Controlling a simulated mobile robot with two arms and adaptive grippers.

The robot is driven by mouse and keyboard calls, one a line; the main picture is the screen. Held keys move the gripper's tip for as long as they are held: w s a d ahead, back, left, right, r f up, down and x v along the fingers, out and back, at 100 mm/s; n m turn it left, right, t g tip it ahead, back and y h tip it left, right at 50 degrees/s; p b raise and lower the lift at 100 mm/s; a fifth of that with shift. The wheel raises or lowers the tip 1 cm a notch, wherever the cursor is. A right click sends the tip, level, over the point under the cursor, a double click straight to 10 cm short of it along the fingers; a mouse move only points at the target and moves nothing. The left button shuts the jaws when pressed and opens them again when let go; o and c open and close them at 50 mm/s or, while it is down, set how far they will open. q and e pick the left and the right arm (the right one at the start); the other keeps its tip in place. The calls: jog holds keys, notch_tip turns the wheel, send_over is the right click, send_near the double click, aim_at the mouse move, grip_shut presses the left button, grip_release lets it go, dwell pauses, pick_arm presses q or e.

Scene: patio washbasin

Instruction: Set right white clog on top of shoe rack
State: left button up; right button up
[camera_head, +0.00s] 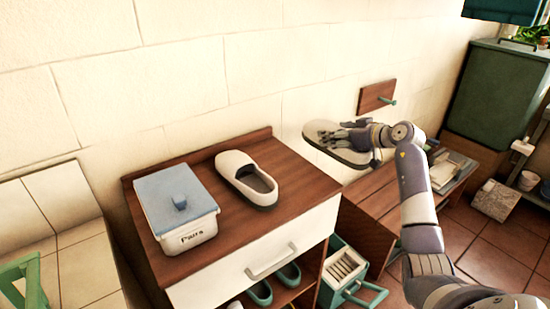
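One white clog (232,163) lies on the brown wooden top of the shoe rack (290,163), right of a lidded box, with its dark opening facing up. My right gripper (352,136) reaches in from the right and is shut on a second white clog (318,130). That clog is held in the air beyond the rack's right edge, close to the wall and above a lower wooden bench. My fingers cover much of its middle. My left gripper is out of view.
A white box with a blue lid (172,195) fills the left of the rack top. Free wood lies right of the resting clog. Teal shoes (262,291) and a green crate (345,265) sit below. A wooden wall hook (375,96) is above the held clog.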

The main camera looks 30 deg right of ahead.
jog(key=w+a, duration=0.1)
jog(key=a, duration=0.2)
jog(key=w+a+p, duration=0.1)
jog(key=a, duration=0.3)
jog(key=w+a+p, duration=0.1)
jog(key=w+a, duration=0.1)
jog(key=a, duration=0.2)
jog(key=shift+w+a+f, duration=0.1)
jog(key=shift+a+f, duration=0.1)
jog(key=shift+a, duration=0.05)
jog(key=a, duration=0.1)
jog(key=w+a, duration=0.1)
jog(key=a+p, duration=0.1)
jog(key=shift+w+f, duration=0.2)
jog(key=shift+f, duration=0.05)
notch_tip(320, 180, down, 3)
jog(key=shift+f, duration=0.3)
jog(key=o, duration=1.3)
jog(key=shift+f, duration=0.2)
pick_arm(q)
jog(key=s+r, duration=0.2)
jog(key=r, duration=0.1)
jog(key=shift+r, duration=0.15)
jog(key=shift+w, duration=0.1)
pick_arm(e)
jog(key=shift+r, duration=0.15)
